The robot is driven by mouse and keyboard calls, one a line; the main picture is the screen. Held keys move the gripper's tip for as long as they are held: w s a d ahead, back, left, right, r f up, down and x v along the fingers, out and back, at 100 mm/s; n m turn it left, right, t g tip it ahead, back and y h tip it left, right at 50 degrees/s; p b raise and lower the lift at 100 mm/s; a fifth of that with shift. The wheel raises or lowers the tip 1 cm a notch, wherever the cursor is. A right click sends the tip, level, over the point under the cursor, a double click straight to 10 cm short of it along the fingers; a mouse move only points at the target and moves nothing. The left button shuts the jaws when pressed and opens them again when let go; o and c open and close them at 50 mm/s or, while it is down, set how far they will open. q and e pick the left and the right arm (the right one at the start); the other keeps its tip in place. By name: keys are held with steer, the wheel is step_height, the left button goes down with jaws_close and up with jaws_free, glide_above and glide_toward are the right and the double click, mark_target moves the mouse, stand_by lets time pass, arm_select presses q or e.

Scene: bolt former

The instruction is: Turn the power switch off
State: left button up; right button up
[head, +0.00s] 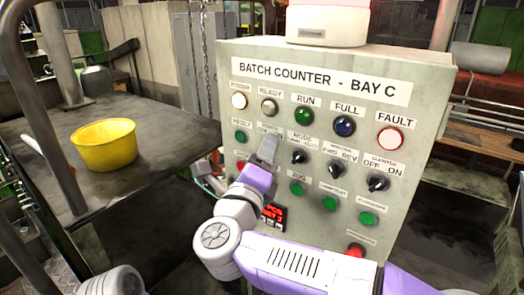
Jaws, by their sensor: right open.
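The grey control panel (425,75) is headed "BATCH COUNTER - BAY C". My right gripper (268,147) is in front of its second row, at the left, with its fingertips close to the panel face. I cannot tell whether they touch it. The gripper covers the control under a small label there, so no power switch shows clearly. A black rotary switch (378,183) at the right is marked OFF and ON, and its label is too small to read surely. The white lamp (239,101) at top left is lit. My left gripper is out of view.
More black knobs (299,157) and green buttons (297,189) lie close right of my gripper. A red button (355,250) is low on the panel. A yellow bowl (104,146) stands on the dark table (165,130) at left, behind a metal rail (42,100).

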jaws_close()
stand_by(0.4)
steer(key=shift+r+n+g+y+p, duration=0.2)
steer(key=shift+n+g+p, duration=0.5)
steer(key=shift+n+p, duration=1.35)
steer(key=shift+r+n+g+y+p, duration=0.15)
steer(key=shift+n+g+p, duration=0.55)
steer(key=shift+n+p, duration=1.35)
steer(key=shift+r+n+g+y+p, duration=0.2)
steer(key=shift+n+g+p, duration=0.5)
steer(key=shift+n+p, duration=1.35)
steer(key=shift+f+m+p, duration=0.15)
steer(key=shift+m+p, duration=0.3)
steer(key=shift+p, duration=0.25)
